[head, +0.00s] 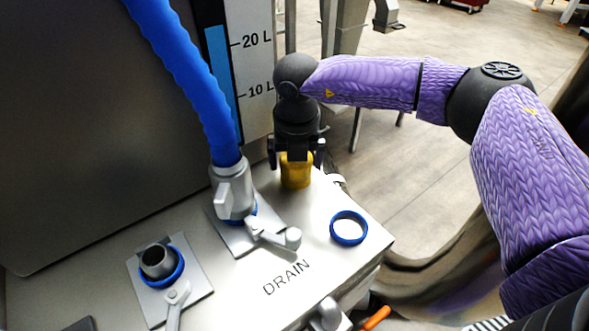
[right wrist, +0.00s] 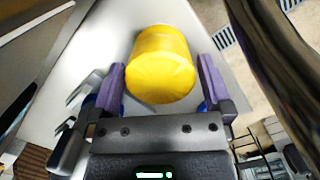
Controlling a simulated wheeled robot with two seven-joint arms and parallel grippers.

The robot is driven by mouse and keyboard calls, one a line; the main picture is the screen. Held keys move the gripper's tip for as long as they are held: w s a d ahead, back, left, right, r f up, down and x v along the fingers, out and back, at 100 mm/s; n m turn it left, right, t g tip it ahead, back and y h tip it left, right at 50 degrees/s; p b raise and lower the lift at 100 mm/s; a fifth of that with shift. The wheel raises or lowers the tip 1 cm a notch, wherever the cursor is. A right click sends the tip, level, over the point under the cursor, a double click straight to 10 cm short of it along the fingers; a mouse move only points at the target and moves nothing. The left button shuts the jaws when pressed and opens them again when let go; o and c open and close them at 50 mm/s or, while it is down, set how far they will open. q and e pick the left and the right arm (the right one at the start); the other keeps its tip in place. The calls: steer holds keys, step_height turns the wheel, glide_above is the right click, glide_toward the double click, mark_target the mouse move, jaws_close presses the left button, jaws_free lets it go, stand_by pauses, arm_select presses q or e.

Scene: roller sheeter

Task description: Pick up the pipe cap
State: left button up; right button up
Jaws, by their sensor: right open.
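The pipe cap (head: 296,172) is yellow and round and stands on the metal top, towards the back right corner. In the right wrist view the yellow cap (right wrist: 161,64) lies between and just ahead of the two purple-padded fingers. My right gripper (head: 297,153) points down over the cap, with one finger on each side. It is open, and gaps show between the fingers and the cap. In the right wrist view my right gripper (right wrist: 162,85) holds nothing. My left gripper is not in view.
A blue hose (head: 190,75) runs down to a grey coupling (head: 232,190) left of the cap. A blue ring (head: 349,228) lies front right. An open pipe stub (head: 158,262) with a blue ring stands front left. A level gauge (head: 250,60) rises behind.

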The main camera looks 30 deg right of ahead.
steer(key=shift+r, duration=0.1)
steer(key=shift+c, duration=0.3)
steer(key=c, duration=0.7)
steer(key=shift+c, duration=1.1)
step_height(320, 180, up, 9)
steer(key=p, duration=0.4)
steer(key=shift+r, duration=0.6)
steer(key=shift+f, duration=0.1)
